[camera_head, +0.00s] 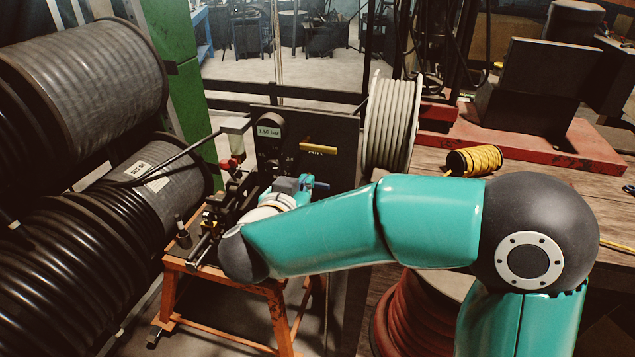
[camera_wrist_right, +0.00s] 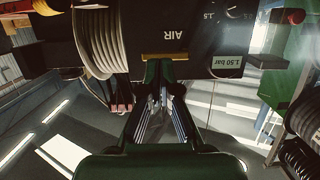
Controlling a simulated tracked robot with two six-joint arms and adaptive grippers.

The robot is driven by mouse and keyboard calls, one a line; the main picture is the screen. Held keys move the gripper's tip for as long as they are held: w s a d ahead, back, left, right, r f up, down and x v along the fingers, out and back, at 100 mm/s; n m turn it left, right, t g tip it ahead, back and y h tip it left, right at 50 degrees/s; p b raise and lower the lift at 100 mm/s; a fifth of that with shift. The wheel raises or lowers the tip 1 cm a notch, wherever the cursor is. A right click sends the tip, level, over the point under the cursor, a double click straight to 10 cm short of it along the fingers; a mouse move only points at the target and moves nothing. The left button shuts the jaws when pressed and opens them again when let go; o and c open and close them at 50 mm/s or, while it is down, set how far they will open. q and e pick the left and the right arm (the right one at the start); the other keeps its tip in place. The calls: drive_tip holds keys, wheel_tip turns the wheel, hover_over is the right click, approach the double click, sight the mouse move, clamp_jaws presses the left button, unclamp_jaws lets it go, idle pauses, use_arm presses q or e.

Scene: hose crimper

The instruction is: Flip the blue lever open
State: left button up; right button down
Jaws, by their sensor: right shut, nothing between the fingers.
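A yellow lever (camera_head: 318,147) lies level on the dark panel (camera_head: 345,125), by the AIR label. It also shows in the right wrist view (camera_wrist_right: 165,57), which sees the panel upside down. A small blue piece (camera_head: 316,185) shows in the head view just below the yellow lever; I cannot tell whether it is a lever or part of my gripper. My right gripper (camera_head: 290,187) is shut and empty in front of the panel. In the right wrist view its fingertips (camera_wrist_right: 161,72) overlap the yellow lever's edge; contact is unclear. My left gripper is out of view.
The crimper stands on an orange stand (camera_head: 270,292). A pale hose reel (camera_head: 391,122) is right of the panel. A yellow spool (camera_head: 474,160) lies on the wooden table (camera_head: 425,180). A gauge label (camera_wrist_right: 227,62) reads 1.50 bar.

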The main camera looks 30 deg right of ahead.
drive_tip(key=p, duration=0.1)
hover_over(318, 183)
drive_tip(key=s+a, duration=0.2)
wheel_tip(318, 183, down, 2)
drive_tip(key=f, duration=0.3)
drive_tip(key=shift+d+f, duration=0.25)
drive_tip(key=shift+d, duration=0.15)
drive_tip(key=shift+f, duration=0.55)
drive_tip(key=shift+a, duration=0.1)
